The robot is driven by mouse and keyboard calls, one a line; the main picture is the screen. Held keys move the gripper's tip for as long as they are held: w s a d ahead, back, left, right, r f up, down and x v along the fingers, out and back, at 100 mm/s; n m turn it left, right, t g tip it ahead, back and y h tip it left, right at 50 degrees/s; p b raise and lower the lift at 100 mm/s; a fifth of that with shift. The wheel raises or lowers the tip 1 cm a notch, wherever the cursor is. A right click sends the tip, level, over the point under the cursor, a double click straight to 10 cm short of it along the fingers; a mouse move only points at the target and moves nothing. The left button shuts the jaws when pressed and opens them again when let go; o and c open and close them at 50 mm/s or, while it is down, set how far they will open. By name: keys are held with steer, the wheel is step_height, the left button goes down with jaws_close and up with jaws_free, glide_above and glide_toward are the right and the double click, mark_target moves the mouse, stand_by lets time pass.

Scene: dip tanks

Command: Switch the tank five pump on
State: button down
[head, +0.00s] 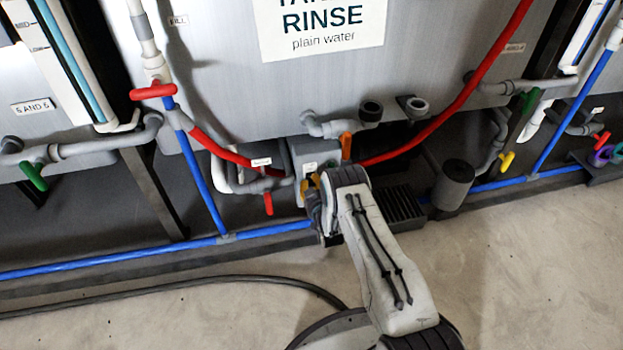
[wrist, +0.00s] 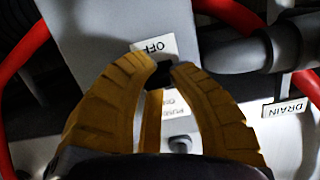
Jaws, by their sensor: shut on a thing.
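A grey pump box (head: 301,150) stands under the tank marked rinse, plain water (head: 230,85). My gripper (head: 311,188) is at the front of this box, mostly hidden by my own wrist in the head view. In the wrist view, my yellow gripper fingers (wrist: 168,73) are shut on a small dark switch lever (wrist: 153,79) on the box face. A white OFF label (wrist: 153,46) shows just beyond the fingertips. Another label (wrist: 174,103) shows between the fingers and is partly hidden. The tank's number is not readable.
Red hoses (head: 490,60) curve around the box. An orange handle (head: 346,145) stands just right of it, and a red drain handle (head: 268,203) hangs left. A blue pipe (head: 120,260) runs low along the tanks. The floor in front holds a black cable (head: 200,285).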

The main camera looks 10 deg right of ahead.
steer(key=g, duration=0.1)
steer(key=g+p, duration=0.1)
steer(key=shift+s+d+r+g+p, duration=0.1)
steer(key=shift+r+g+p, duration=0.2)
steer(key=shift+g, duration=0.4)
steer(key=shift+s+f, duration=0.15)
steer(key=shift+f, duration=0.05)
steer(key=c, duration=1.4)
jaws_free()
steer(key=o, duration=0.3)
steer(key=shift+r, duration=0.15)
steer(key=shift+o, duration=0.2)
steer(key=shift+r, duration=0.1)
steer(key=v, duration=1.1)
steer(key=shift+s+r, duration=0.15)
steer(key=shift+s, duration=0.15)
